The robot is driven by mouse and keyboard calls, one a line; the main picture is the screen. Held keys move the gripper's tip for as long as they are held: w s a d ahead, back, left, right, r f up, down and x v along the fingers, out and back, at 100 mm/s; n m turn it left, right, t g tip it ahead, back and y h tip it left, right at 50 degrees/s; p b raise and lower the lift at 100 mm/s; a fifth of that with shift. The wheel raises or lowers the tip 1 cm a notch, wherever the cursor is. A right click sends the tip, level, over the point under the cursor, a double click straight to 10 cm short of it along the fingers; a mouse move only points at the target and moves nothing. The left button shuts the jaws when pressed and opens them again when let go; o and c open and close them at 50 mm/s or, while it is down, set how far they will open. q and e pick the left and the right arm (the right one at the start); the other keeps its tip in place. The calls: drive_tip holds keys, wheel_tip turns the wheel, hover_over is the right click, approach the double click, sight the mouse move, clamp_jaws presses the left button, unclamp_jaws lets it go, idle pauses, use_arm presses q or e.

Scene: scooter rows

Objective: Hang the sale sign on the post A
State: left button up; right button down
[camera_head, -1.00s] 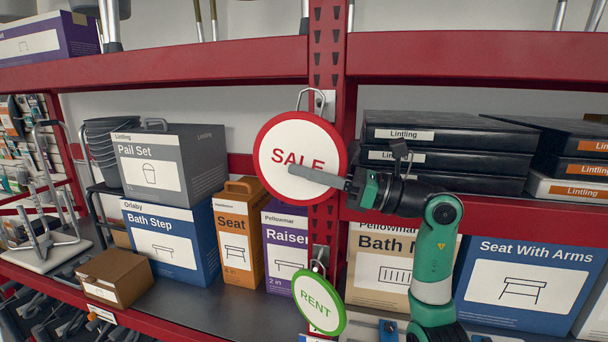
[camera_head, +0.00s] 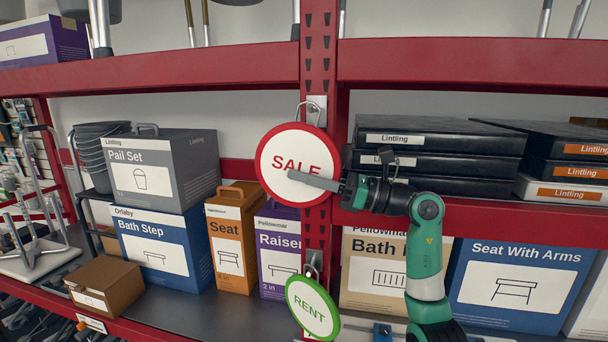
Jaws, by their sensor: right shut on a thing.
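The round SALE sign (camera_head: 284,184), white with a red rim, stands upright in front of the red slotted post (camera_head: 319,58), overlapping it. I see no letter A on the post. The sign's wire loop (camera_head: 299,112) is up beside a small metal hook (camera_head: 318,103) on the post; I cannot tell whether the loop is over the hook. The other finger is hidden. My left gripper is not in view.
A green-rimmed RENT sign (camera_head: 312,308) hangs on a lower hook of the same post. Black Lintling cases (camera_head: 436,160) sit close behind my right gripper. Boxes, including an orange Seat box (camera_head: 230,240), fill the shelf to the left. A red beam (camera_head: 160,72) runs above.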

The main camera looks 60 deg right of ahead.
idle(0.3)
drive_tip(key=c, duration=0.8)
unclamp_jaws()
drive_tip(key=b+v, duration=0.3)
drive_tip(key=v, duration=0.8)
drive_tip(key=shift+s+b, duration=0.3)
drive_tip(key=shift+s, duration=0.05)
